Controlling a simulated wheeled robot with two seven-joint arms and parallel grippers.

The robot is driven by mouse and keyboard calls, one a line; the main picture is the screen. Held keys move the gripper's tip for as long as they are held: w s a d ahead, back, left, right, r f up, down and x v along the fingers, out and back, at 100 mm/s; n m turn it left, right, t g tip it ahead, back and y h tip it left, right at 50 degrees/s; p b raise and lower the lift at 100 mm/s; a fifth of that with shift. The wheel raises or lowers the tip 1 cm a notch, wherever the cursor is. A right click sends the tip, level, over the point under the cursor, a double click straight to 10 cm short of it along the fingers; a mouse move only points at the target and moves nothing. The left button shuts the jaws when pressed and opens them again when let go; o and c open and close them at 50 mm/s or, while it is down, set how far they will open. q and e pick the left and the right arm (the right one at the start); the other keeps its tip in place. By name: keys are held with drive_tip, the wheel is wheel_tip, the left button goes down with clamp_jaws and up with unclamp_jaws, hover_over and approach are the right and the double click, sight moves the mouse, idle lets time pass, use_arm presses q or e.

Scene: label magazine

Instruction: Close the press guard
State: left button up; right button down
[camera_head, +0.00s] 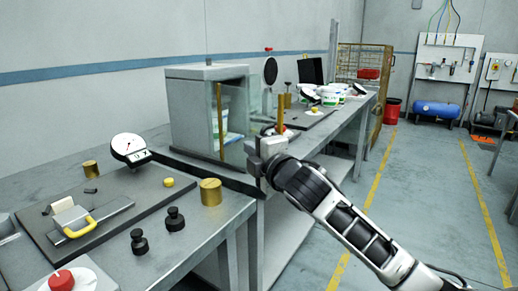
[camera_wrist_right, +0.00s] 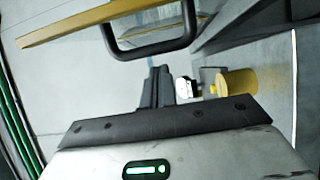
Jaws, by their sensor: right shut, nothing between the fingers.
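In the right wrist view, a yellow bar (camera_wrist_right: 80,27) carries a black loop handle (camera_wrist_right: 150,51). My right gripper's fingers (camera_wrist_right: 157,86) are shut and empty, close to the handle; contact cannot be told. My left gripper is not in view.
The near bench holds a dial gauge (camera_head: 129,148), a brass cylinder (camera_head: 211,191), black knobs (camera_head: 175,219), a yellow-handled clamp (camera_head: 82,224) and a red button (camera_head: 62,281). White tubs (camera_head: 330,96) stand farther back. The floor at right is clear.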

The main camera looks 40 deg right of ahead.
drive_tip(key=shift+s+d, duration=0.3)
drive_tip(key=shift+d, duration=0.3)
drive_tip(key=shift+d, duration=0.1)
